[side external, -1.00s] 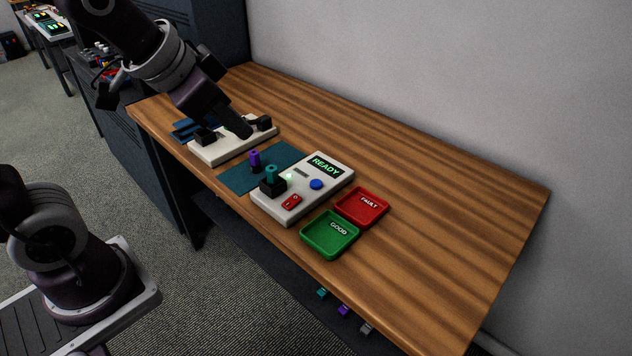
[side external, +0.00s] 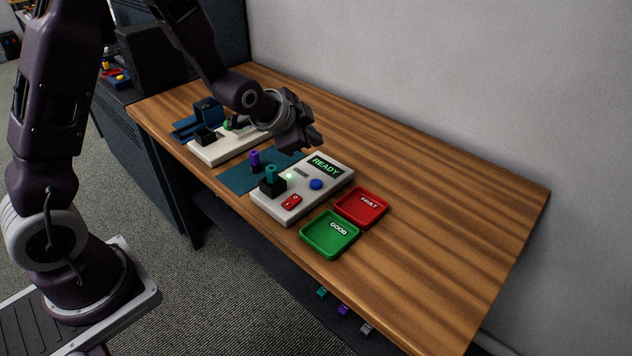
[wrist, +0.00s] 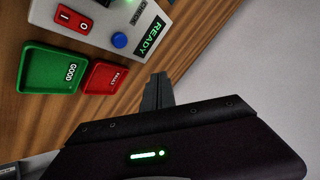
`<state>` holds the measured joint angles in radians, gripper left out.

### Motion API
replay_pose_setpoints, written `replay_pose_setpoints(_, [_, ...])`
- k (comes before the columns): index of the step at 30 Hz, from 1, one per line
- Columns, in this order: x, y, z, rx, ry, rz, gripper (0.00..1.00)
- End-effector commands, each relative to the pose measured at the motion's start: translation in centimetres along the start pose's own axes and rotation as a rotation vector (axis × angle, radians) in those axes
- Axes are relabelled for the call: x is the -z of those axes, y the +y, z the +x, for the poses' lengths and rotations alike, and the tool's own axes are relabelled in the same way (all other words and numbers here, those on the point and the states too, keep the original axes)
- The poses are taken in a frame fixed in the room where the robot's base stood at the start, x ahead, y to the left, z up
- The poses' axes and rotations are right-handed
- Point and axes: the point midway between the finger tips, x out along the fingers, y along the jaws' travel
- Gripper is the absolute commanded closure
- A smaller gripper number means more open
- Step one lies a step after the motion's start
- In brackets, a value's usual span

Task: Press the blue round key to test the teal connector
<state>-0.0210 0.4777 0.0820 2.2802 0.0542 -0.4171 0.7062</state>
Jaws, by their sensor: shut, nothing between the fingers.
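The blue round key (side external: 316,184) is on the white tester box, right of its middle. It also shows in the wrist view (wrist: 119,40). The tester box (side external: 283,211) has a lit display (side external: 324,166) reading READY. The teal connector (side external: 271,174) stands upright in a black socket (side external: 273,188) at the box's left side. My gripper (side external: 316,141) is above and behind the box, beyond the display, apart from the key. Its fingers (wrist: 157,92) are shut and empty in the wrist view.
A green GOOD tray (side external: 330,234) and a red FAULT tray (side external: 362,207) lie right of the box. A red switch (side external: 291,202) is on the box. A purple connector (side external: 254,160) stands on the teal mat (side external: 238,180). The table's right part is clear.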

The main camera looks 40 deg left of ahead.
Motion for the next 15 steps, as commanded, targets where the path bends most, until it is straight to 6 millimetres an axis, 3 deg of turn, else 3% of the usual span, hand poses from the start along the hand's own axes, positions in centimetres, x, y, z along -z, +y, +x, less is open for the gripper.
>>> replay_pose_setpoints(15, [-3.5,3.5,4.6,-0.004,-0.004,-0.001,1.00])
